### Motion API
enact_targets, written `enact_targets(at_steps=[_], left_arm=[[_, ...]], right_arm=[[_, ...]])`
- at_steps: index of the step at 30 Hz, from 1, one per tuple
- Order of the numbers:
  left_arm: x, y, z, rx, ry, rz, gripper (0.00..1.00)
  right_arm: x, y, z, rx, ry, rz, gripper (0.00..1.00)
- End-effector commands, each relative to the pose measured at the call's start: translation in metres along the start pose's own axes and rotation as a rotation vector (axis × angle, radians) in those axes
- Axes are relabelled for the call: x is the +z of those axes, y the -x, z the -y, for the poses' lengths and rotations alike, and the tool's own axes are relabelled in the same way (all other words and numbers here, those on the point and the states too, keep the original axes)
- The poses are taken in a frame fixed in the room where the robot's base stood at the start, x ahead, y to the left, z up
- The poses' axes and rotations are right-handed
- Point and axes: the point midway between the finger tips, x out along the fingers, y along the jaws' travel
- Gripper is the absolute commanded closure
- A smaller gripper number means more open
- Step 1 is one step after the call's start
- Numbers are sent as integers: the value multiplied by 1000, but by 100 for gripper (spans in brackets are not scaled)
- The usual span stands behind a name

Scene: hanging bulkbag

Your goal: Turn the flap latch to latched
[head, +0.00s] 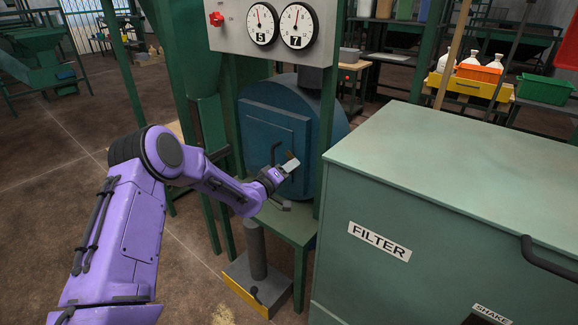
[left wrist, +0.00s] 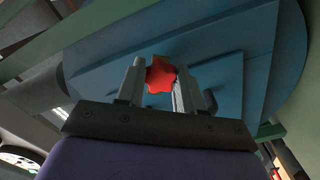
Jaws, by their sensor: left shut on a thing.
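A blue square flap (head: 262,140) sits on the front of a round blue drum (head: 335,113). My left gripper (head: 290,164) is at the right part of the flap in the head view. In the left wrist view, a red star-shaped knob (left wrist: 160,74) sits between the fingertips of my left gripper (left wrist: 156,84), and the gripper is shut on it. The blue flap (left wrist: 222,80) fills the background there. A dark curved handle (head: 275,152) stands on the flap beside the gripper. The latch's turn angle cannot be told, as the gripper covers it. My right gripper is out of view.
A green filter box (head: 400,225) stands close on the right. A grey panel (head: 235,30) with two dials hangs above the drum. A green stand (head: 290,222) and a grey post (head: 256,250) on a plate are below. Open floor lies left.

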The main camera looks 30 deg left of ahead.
Motion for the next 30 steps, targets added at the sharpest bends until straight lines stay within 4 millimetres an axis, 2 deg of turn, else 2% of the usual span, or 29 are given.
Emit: enact_targets(at_steps=[15,30], left_arm=[[0,0,-1,-2,422,1,94],[1,0,-1,-2,575,2,94]], right_arm=[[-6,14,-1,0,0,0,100],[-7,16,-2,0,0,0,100]])
